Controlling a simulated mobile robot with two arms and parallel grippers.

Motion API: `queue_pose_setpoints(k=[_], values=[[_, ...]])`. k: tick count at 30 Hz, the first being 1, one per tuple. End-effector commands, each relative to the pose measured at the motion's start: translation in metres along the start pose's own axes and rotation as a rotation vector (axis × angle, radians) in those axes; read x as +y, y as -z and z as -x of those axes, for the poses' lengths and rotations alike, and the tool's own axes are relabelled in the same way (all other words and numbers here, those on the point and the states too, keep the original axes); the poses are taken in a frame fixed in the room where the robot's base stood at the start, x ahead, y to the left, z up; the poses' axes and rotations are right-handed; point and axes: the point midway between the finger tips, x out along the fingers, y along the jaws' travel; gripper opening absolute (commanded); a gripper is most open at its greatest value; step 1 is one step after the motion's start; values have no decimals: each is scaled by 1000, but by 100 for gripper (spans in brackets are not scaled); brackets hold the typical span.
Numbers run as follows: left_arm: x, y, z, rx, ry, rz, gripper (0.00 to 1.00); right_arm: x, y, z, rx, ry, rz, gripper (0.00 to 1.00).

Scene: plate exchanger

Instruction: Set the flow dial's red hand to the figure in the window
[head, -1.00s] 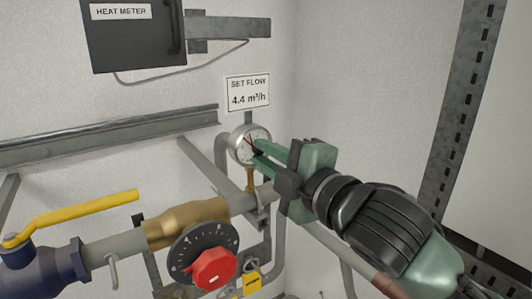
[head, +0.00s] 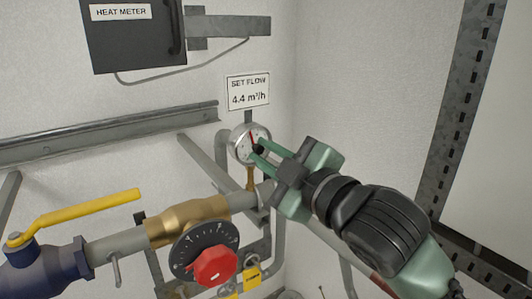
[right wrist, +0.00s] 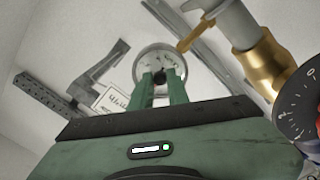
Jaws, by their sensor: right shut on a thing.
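The flow dial (head: 238,143) is a small round white-faced gauge on a brass stem, below the window sign (head: 248,92) reading "SET FLOW 4.4 m³/h". Its red hand (head: 252,137) points up and slightly left; the scale figures are too small to read. My right gripper (head: 258,149) is shut on the dark knob (head: 259,150) at the dial's middle, coming from the lower right. In the right wrist view the dial (right wrist: 153,58) shows behind the two green fingers (right wrist: 160,82), which hide its lower face. My left gripper is not in view.
A red knob (head: 213,267) with a black scale disc and a brass valve body (head: 188,221) stand lower left of the dial. A yellow lever (head: 85,213) is farther left. A heat meter box (head: 130,40) hangs above. A grey wall lies right of the dial.

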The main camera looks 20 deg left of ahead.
Motion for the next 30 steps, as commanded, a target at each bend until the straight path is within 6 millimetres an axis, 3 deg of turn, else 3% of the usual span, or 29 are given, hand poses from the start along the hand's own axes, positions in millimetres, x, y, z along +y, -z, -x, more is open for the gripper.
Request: queue_pose_setpoints(k=[8, 9, 11, 22, 30], values=[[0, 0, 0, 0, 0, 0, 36, -2, -1, 0, -3, 4, 0, 0], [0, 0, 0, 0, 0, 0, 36, -2, -1, 0, -3, 4, 0, 24], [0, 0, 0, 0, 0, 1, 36, -2, -1, 0, -3, 3, 0, 38], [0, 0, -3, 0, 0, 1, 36, -1, -1, 4, 0, 0, 2, 38], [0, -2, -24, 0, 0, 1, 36, -3, -3, 47, 0, -1, 4, 38]])
